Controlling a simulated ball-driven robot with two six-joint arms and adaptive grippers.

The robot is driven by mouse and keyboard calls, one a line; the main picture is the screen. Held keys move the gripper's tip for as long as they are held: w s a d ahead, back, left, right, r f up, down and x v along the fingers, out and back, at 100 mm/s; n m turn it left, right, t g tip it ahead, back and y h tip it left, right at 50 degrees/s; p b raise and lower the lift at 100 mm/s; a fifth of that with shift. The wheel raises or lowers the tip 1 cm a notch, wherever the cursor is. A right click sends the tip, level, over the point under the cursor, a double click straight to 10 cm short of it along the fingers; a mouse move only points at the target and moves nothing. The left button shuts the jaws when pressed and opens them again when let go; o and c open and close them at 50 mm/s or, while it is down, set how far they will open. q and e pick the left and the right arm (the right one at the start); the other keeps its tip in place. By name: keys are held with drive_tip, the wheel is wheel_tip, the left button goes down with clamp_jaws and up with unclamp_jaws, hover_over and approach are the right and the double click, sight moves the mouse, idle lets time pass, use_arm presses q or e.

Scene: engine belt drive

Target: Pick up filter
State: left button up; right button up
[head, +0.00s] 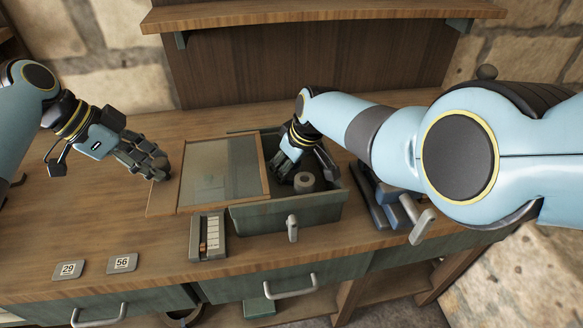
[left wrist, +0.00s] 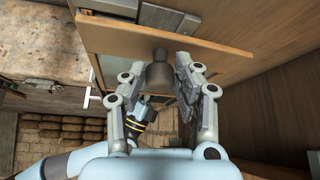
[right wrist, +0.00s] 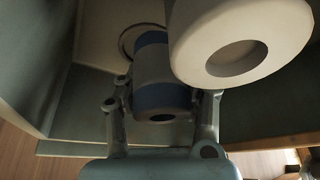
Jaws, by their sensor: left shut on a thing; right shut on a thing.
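A grey cylinder with blue bands (right wrist: 153,78), which may be the filter, sits between the fingers of my right gripper (right wrist: 160,100) in the right wrist view. A larger pale grey cylinder with a hole in its end (right wrist: 240,45) is close to the camera. In the head view my right gripper (head: 292,172) reaches down into the green box (head: 290,216), beside a grey cylinder (head: 304,182). My left gripper (head: 158,172) is shut on a grey knob (left wrist: 158,72) at the edge of the wood-framed lid (left wrist: 205,45).
The lid's glass pane (head: 220,165) lies left of the box opening. A small tray with pale pieces (head: 208,236) stands in front. Number plates 29 (head: 68,270) and 56 (head: 122,263) lie at the front left. Blue-grey parts (head: 390,205) stand right of the box.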

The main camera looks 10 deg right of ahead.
use_arm(q)
drive_tip(key=shift+a, duration=0.1)
use_arm(e)
clamp_jaws()
drive_tip(key=shift+r, duration=0.1)
wheel_tip(320, 180, up, 15)
idle(0.4)
use_arm(q)
drive_tip(key=d, duration=0.7)
drive_tip(key=d+p, duration=0.1)
drive_tip(key=d, duration=0.5)
drive_tip(key=shift+w+d, duration=0.2)
drive_tip(key=shift+d, duration=0.2)
drive_tip(key=o, duration=1.2)
drive_tip(key=shift+w, duration=0.1)
drive_tip(key=shift+c, duration=0.2)
use_arm(e)
drive_tip(key=shift+r, duration=0.5)
